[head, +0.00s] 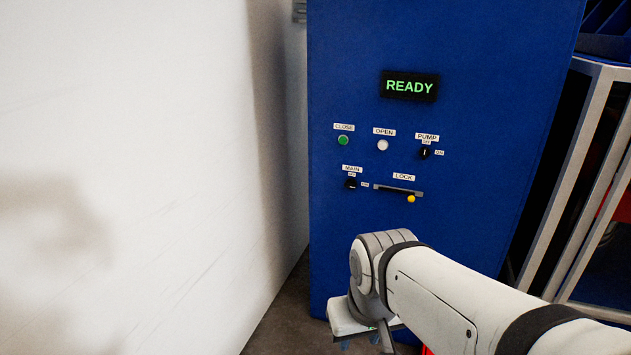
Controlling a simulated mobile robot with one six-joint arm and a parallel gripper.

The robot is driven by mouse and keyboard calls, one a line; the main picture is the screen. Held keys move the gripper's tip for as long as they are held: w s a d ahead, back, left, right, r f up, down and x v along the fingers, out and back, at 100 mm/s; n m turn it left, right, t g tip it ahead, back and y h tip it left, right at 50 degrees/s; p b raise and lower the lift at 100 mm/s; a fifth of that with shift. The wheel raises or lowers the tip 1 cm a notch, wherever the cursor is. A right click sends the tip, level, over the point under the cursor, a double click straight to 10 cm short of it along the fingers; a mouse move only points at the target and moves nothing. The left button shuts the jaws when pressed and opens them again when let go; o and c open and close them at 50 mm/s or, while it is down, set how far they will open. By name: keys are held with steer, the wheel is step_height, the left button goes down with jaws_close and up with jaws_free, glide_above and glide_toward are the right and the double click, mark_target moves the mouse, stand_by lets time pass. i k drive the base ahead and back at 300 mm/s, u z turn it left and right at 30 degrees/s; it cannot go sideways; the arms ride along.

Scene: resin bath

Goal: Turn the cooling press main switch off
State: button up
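The main switch (351,184) is a small black rotary knob at the lower left of the blue cooling press panel (460,120). It has a MAIN label above it, a small tag over the knob and an ON tag at its right. The pale mark on the knob seems to lie sideways, toward ON, but it is very small. My gripper (360,326) is below the panel controls, low in the head view and apart from the switch. It is mostly hidden by my wrist and the picture edge, so its fingers are not clear.
A display (409,86) reads READY. The panel also has a green CLOSE button (343,140), a white OPEN button (383,145), a PUMP knob (424,153) and a LOCK slider with yellow knob (411,198). A white wall (130,150) stands left, a metal frame (575,150) right.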

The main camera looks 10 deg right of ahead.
mark_target(350, 183)
steer(key=i, duration=0.85)
steer(key=u, duration=0.05)
